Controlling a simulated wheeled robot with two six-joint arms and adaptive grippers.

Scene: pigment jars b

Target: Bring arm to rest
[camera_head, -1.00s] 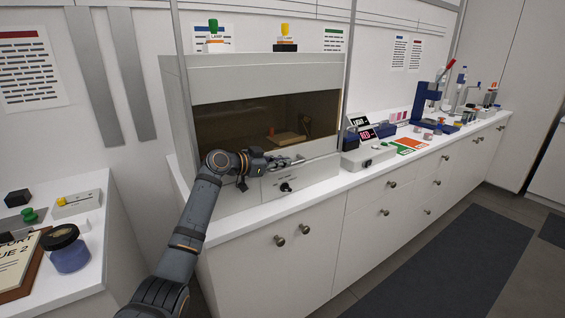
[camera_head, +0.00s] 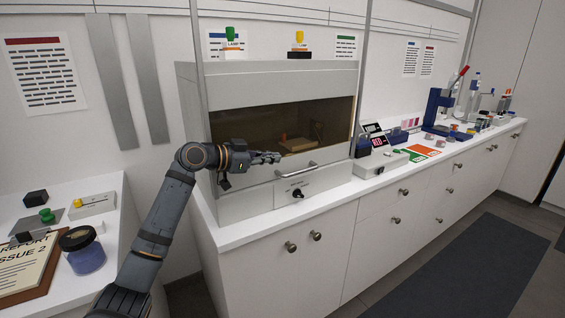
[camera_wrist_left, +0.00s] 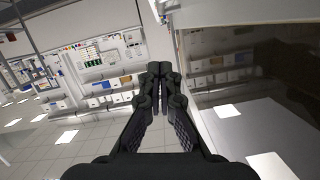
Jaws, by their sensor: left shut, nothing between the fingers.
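My left arm (camera_head: 157,225) reaches up from the bottom of the head view. My left gripper (camera_head: 278,157) is shut and empty, in front of the window of the grey cabinet (camera_head: 270,88). In the left wrist view the gripper's fingertips (camera_wrist_left: 160,72) meet, with nothing between them. The cabinet's dark window (camera_wrist_left: 245,95) fills the right side of that view. Whether the gripper touches the cabinet cannot be told. My right gripper is not in view.
The cabinet has a handle (camera_head: 296,170) and a black knob (camera_head: 298,193) low on its front. A side table at left holds a blue jar (camera_head: 86,257) and a clipboard (camera_head: 24,268). The counter (camera_head: 400,172) runs right with several instruments. The floor mat (camera_head: 470,270) is clear.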

